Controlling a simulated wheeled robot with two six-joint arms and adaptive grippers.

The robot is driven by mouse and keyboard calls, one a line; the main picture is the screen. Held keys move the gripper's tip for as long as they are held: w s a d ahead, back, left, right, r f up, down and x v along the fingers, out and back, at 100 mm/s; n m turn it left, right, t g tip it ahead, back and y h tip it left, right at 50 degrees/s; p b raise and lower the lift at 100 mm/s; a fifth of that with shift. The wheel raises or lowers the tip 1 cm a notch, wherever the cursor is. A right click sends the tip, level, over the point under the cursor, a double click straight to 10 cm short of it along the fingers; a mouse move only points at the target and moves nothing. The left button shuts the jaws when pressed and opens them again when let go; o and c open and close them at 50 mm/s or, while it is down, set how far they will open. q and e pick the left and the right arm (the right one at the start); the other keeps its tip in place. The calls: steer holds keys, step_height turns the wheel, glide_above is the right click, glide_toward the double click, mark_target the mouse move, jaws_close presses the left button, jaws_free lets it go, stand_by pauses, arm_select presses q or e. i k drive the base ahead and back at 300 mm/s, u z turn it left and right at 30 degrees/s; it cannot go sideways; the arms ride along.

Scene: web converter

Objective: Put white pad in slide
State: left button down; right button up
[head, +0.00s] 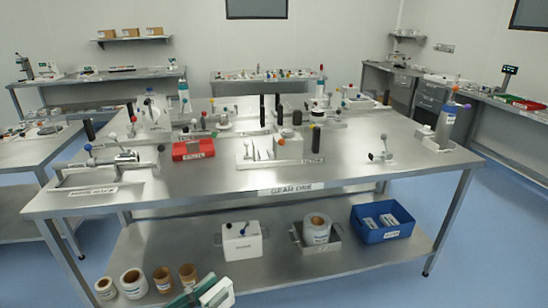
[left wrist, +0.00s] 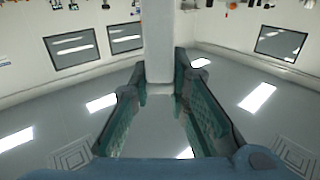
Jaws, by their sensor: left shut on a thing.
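My left gripper (head: 203,291) is at the bottom of the head view, in front of the steel table's lower shelf, with only its teal fingers showing. It is shut on a white block-like piece, the white pad (head: 218,292). In the left wrist view the two teal fingers (left wrist: 160,80) flank the pad (left wrist: 158,40), which reaches up out of the frame. A metal cylinder fixture with ball-ended levers (head: 115,160) stands at the left of the tabletop. I cannot tell which fixture is the slide. My right gripper is not in view.
The steel table (head: 240,207) carries a red tray (head: 193,150), several fixtures and a cylinder stand (head: 446,125). On the lower shelf are rolls (head: 133,283), a white box (head: 242,243), a large roll (head: 316,229) and a blue bin (head: 383,223). The front tabletop is mostly clear.

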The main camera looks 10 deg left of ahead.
mark_target(264, 155)
steer(key=z, duration=0.75)
steer(key=i, duration=1.75)
steer(key=u, duration=0.4)
